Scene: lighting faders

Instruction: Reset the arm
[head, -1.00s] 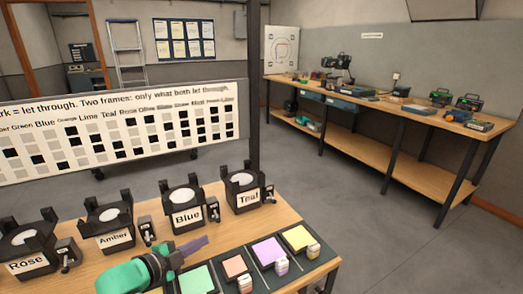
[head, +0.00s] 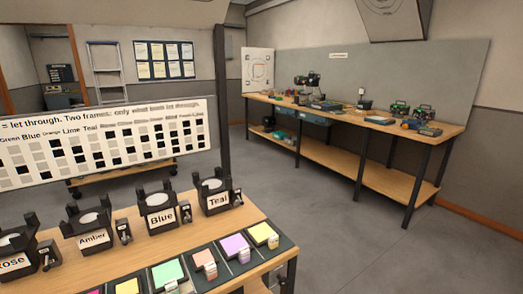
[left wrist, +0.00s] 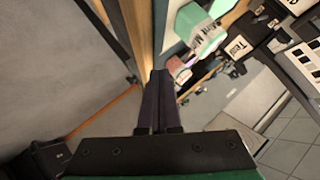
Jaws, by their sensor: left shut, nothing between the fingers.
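My left gripper (left wrist: 155,100) shows in the left wrist view, its two dark fingers together with nothing between them. It is beside the table edge, near a mint block (left wrist: 203,32) and a pink block (left wrist: 178,70). It is out of the head view. My right gripper is in neither view. In the head view, black holders labelled Amber (head: 93,238), Blue (head: 160,216) and Teal (head: 217,200) stand in a row on the wooden table, each with a small fader unit beside it. The Rose holder (head: 14,262) is cut off at the left edge.
A dark strip along the table front carries coloured tiles, including a mint tile (head: 168,273), a purple tile (head: 235,245) and a yellow tile (head: 262,233), some with small blocks. A chart board (head: 100,145) stands behind. A workbench (head: 355,125) is at the back right, with clear floor between.

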